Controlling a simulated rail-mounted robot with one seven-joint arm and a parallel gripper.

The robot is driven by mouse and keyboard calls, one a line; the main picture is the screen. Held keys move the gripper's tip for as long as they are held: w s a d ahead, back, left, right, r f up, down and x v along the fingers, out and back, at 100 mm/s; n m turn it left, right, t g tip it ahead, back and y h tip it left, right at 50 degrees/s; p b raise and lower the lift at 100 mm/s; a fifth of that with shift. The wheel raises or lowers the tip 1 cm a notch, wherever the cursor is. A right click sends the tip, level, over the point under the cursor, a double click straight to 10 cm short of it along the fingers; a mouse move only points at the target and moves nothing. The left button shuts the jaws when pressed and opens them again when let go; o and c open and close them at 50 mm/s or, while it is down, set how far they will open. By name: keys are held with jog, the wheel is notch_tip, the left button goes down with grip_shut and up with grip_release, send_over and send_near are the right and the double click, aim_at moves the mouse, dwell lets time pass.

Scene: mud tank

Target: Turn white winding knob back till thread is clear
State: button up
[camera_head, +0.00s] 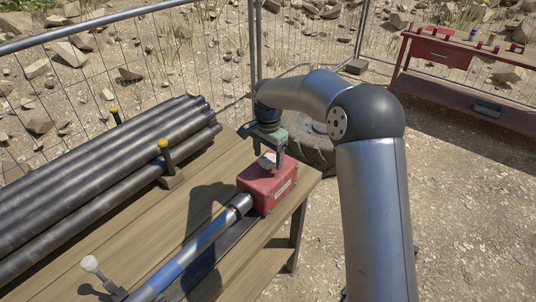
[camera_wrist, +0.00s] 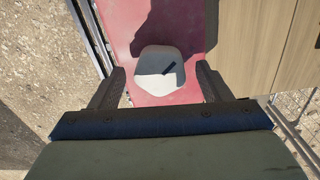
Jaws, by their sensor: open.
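The white winding knob (camera_wrist: 160,72) sits on top of a red box (camera_wrist: 120,22). In the wrist view it lies between the two fingers of my gripper (camera_wrist: 160,88), with a gap on each side. In the head view my gripper (camera_head: 267,155) points down over the red box (camera_head: 267,185), and the knob (camera_head: 268,160) shows between the fingers. The gripper is open. A metal rod with a blue band (camera_head: 167,276) runs into the box's near side. I cannot make out the thread.
The box stands near the right end of a wooden table (camera_head: 110,235). Several dark pipes (camera_head: 90,165) lie at left, held by a yellow-topped post (camera_head: 165,155). A small white-knobbed lever (camera_head: 90,264) stands at the front. A wire fence (camera_head: 190,50) runs behind.

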jog(key=shift+f, duration=0.1)
jog(key=c, duration=1)
jog(key=shift+n, duration=0.3)
jog(key=shift+o, duration=0.2)
jog(key=n, duration=1)
jog(key=shift+n, duration=0.4)
jog(key=n, duration=0.5)
jog(key=shift+n+p, duration=0.5)
jog(key=shift+n, duration=2.2)
